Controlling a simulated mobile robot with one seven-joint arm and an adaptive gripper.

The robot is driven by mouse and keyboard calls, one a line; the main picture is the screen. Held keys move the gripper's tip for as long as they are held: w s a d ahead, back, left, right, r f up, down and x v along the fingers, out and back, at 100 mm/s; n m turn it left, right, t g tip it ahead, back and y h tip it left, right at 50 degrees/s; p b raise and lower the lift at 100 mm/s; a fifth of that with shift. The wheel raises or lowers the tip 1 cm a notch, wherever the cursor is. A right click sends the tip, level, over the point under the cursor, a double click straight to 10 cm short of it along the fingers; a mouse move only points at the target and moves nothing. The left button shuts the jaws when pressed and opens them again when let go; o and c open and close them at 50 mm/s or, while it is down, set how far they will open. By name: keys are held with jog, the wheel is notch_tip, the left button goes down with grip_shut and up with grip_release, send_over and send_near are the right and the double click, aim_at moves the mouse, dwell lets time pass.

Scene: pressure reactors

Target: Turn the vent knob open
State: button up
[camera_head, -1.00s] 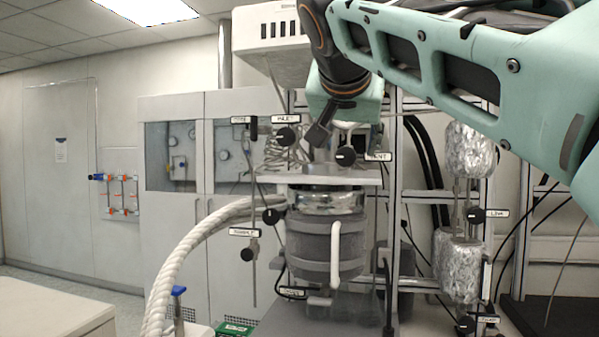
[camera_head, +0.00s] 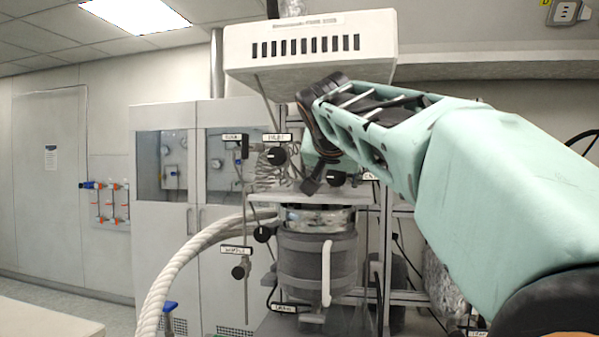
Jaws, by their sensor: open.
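The vent knob (camera_head: 337,179) is a small black round knob on the upper part of the reactor frame. Its label, at its right, is mostly covered by my arm. My gripper (camera_head: 311,187) points down just left of the vent knob, above the reactor's top plate (camera_head: 345,196). It is small and dark here, seen partly behind my arm's end. It is open, and I see nothing held in it. I cannot tell whether it touches the knob.
The inlet knob (camera_head: 276,156) is close by on the upper left. A thick white hose (camera_head: 190,255) curves at the left. A white box (camera_head: 310,50) hangs above my arm.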

jog(key=shift+c, duration=0.7)
jog(key=c, duration=1.1)
jog(key=shift+o, duration=0.2)
jog(key=n+h, duration=0.2)
jog(key=n, duration=0.1)
jog(key=shift+g+b, duration=0.35)
jog(key=shift+g, duration=0.05)
jog(key=n+h, duration=0.2)
jog(key=n, duration=0.1)
jog(key=shift+a+h+b, duration=0.1)
jog(key=shift+h+b, duration=0.2)
jog(key=shift+b, duration=0.1)
jog(key=n+h+b, duration=0.1)
jog(key=n+h, duration=0.1)
jog(key=n, duration=0.1)
jog(key=shift+f+n, duration=0.1)
jog(key=shift+n, duration=0.3)
jog(key=shift+n+t+h+b, duration=0.5)
jog(key=shift+n+h+b, duration=0.35)
jog(key=shift+n, duration=0.75)
